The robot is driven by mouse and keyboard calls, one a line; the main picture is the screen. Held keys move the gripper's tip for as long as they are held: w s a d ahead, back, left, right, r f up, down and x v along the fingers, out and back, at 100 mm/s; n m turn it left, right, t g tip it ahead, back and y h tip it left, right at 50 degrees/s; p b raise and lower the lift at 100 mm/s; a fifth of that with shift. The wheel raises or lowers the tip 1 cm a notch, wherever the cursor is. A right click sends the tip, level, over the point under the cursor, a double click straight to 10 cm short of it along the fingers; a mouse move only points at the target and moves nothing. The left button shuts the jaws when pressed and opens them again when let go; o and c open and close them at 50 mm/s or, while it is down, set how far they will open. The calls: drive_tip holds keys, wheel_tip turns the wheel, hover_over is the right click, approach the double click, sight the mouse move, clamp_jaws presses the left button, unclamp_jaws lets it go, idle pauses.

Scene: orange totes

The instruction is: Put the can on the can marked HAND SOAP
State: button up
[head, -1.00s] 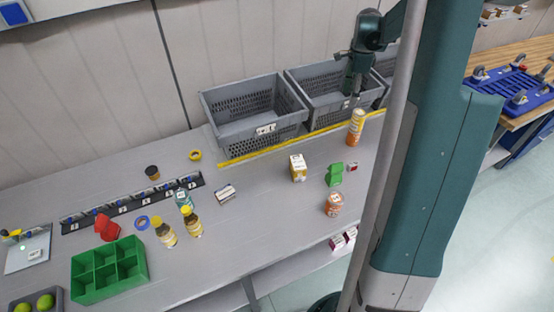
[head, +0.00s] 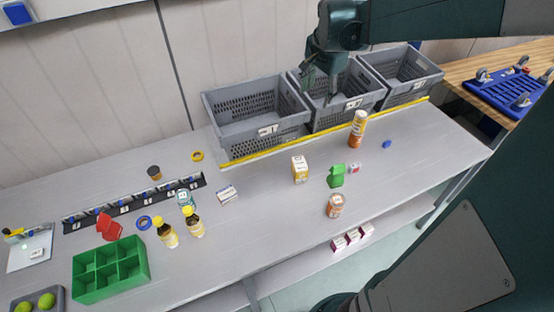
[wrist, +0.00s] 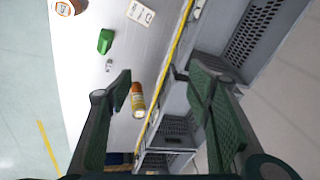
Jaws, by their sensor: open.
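The lettering on both is too small to read, so I cannot tell which is marked HAND SOAP. My gripper (head: 320,86) is open and empty, raised over the middle basket; its two fingers frame the wrist view (wrist: 165,88).
Grey baskets (head: 255,121) line the back behind a yellow strip (head: 320,137). A yellow-white carton (head: 300,170), a green object (head: 336,176) and a small blue item (head: 387,144) lie near the cans. Bottles (head: 194,222) and a green divided tray (head: 110,270) are left. The right table end is mostly clear.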

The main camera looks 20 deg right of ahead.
drive_tip(key=s+a+f+n+t+y, duration=0.1)
drive_tip(key=s+a+n+t, duration=0.3)
drive_tip(key=s+a+n, duration=1.1)
drive_tip(key=s+a, duration=0.6)
drive_tip(key=a, duration=0.3)
drive_tip(key=shift+s, duration=0.2)
